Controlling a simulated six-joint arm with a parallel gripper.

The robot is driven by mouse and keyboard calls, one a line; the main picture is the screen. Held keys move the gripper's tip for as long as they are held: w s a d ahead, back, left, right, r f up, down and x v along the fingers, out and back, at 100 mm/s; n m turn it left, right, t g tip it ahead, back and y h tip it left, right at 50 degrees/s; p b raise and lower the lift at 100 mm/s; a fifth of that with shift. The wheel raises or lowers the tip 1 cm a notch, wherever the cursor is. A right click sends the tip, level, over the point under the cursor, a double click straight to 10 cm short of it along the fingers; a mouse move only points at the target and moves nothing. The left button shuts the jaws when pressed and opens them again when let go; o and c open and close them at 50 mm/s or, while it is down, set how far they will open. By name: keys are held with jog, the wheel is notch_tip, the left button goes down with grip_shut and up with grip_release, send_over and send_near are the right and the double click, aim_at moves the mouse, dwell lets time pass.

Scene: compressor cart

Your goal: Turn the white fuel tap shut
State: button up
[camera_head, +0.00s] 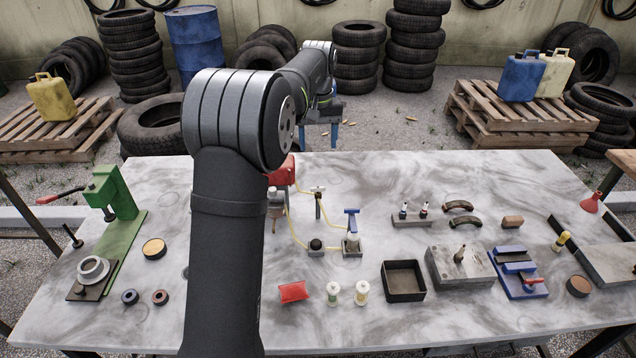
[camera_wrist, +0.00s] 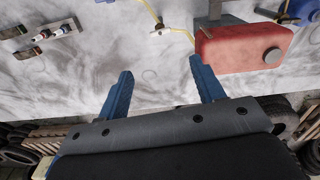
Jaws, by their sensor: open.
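The white fuel tap (camera_head: 318,190) stands on a short dark post near the back middle of the table, its pale handle lying crosswise. In the wrist view the tap (camera_wrist: 159,26) is near the top middle, with a yellow fuel line running to it. My gripper (camera_wrist: 160,68) is open and empty. Its two blue fingers point toward the tap but are apart from it. In the head view my gripper (camera_head: 320,140) is at the table's far edge, behind the tap. The red tank (camera_head: 282,172) is left of the tap, partly hidden by my arm.
A blue-handled valve (camera_head: 352,222) and a dark knob (camera_head: 316,245) stand in front of the tap. A rack with two small plugs (camera_head: 412,217) is to the right. The red tank (camera_wrist: 245,47) lies close to my right finger in the wrist view.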

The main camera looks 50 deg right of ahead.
aim_at(318, 189)
notch_tip(318, 189, down, 14)
jog(key=shift+f, duration=0.2)
